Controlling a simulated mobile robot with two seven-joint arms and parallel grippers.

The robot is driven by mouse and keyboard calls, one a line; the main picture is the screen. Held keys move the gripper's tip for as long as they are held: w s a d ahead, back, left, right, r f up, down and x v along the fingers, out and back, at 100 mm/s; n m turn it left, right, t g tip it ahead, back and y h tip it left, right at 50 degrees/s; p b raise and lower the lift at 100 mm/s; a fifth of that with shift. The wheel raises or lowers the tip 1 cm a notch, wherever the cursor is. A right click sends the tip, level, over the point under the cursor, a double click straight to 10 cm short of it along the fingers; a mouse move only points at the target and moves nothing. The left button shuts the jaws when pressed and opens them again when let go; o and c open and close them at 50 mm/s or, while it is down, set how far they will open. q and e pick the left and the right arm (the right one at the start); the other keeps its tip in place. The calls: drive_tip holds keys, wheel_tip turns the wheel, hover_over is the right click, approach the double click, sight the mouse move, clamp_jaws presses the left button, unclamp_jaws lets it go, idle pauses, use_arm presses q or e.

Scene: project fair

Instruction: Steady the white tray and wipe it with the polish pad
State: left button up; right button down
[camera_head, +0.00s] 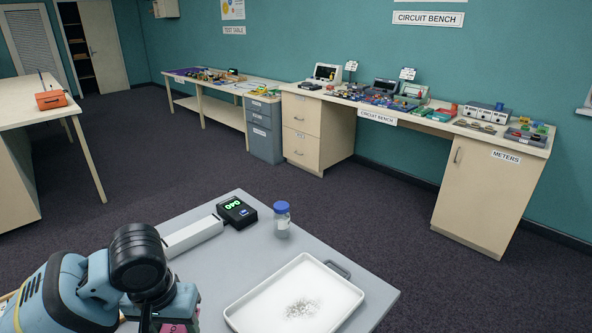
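The white tray (252,311) lies flat on the grey table at the bottom right of the picture, its near edge cut off. A grey smudge of dark specks (302,308) marks its floor. A dark grey handle (338,269) shows at its far right corner. My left arm, blue with a black joint, comes in at the lower left, apart from the tray; its gripper fingers are not visible. A small pink patch (175,328) shows beside the arm at the bottom edge; I cannot tell what it is. No polish pad can be made out. My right gripper is out of view.
On the grey table (245,262), a blue-capped jar (282,219) stands behind the tray. A black device with green digits (237,211) and a long white box (192,236) lie left of it. Cluttered benches line the back wall; dark carpet lies between.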

use_arm(q)
drive_tip(key=shift+r, duration=0.45)
drive_tip(key=s+f, duration=0.4)
drive_tip(key=f, duration=1.1)
